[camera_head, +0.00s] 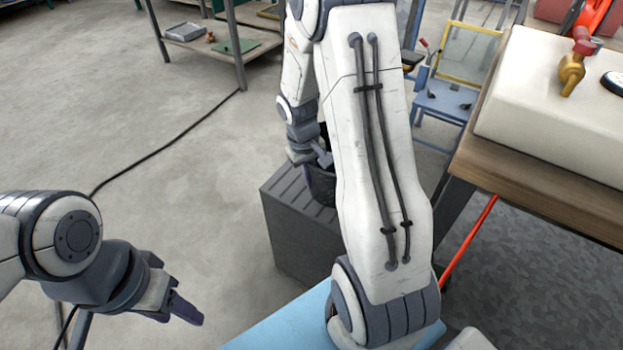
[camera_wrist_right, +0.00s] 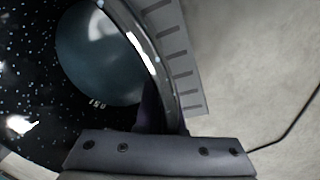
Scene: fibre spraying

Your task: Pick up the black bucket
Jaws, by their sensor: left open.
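The black bucket (camera_head: 322,188) stands on a grey slatted box in the head view, partly hidden behind my right arm. My right gripper (camera_head: 311,158) is at the bucket's top edge. In the right wrist view the bucket's shiny curved rim (camera_wrist_right: 150,62) runs close in front of the gripper (camera_wrist_right: 158,125), and a dark finger shows beside the rim. The speckled dark surface and a round bluish area lie left of the rim. Whether the jaws are closed on the rim is unclear. My left gripper (camera_head: 187,310) is open and empty at the lower left, far from the bucket.
The grey box (camera_head: 300,240) stands on the concrete floor. A wooden-topped table (camera_head: 540,185) with a cream block (camera_head: 545,100) and brass fitting is at right. A blue surface (camera_head: 290,325) lies at the bottom. A shelf and cable are behind; floor at left is mostly clear.

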